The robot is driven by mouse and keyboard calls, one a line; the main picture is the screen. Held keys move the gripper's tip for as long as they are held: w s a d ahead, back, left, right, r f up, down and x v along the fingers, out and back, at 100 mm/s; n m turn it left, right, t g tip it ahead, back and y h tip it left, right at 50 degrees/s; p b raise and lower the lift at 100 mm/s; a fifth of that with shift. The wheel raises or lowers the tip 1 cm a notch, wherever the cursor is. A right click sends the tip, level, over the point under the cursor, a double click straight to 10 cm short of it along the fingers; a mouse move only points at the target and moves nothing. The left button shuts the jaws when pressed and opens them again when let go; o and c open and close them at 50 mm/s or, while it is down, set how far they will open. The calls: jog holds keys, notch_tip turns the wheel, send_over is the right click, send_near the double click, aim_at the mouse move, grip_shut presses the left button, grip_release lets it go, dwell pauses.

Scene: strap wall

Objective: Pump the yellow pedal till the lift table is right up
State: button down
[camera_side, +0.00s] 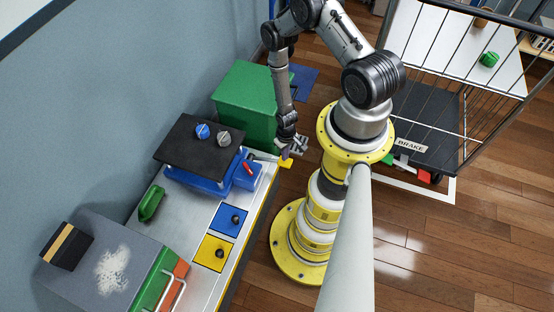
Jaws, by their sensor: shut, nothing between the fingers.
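The lift table has a black top (178,148) over a blue base (190,180) and stands on the left bench. A blue knobbed piece (202,131) and a grey one (224,139) rest on its top. A small yellow pedal (287,163) sticks out past the right end of the bench, beside the lift table. My gripper (287,154) points down at the pedal and is shut and empty. Its fingertips are at or just above the pedal; I cannot tell whether they touch. The gripper partly hides the pedal.
A blue block with a red lever (248,168) sits beside the lift table. A green bin (250,95) stands behind. The bench holds a green object (151,204), blue (228,220) and yellow (214,252) plates. A black cart (425,120) with a cage stands right; wooden floor lies between.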

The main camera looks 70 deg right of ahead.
aim_at(283, 162)
dwell(0.3)
jog(key=shift+f, duration=1.55)
jog(key=f, duration=0.5)
jog(key=shift+w+d+f, duration=0.3)
jog(key=shift+w+f, duration=0.05)
jog(key=shift+w, duration=0.05)
notch_tip(283, 162, up, 2)
jog(key=shift+s+a+r, duration=0.15)
jog(key=shift+s+r, duration=0.05)
jog(key=shift+r, duration=1.55)
jog(key=shift+s+a+r, duration=0.1)
jog(key=shift+s+r, duration=0.05)
jog(key=shift+r, duration=1.55)
jog(key=shift+f, duration=0.1)
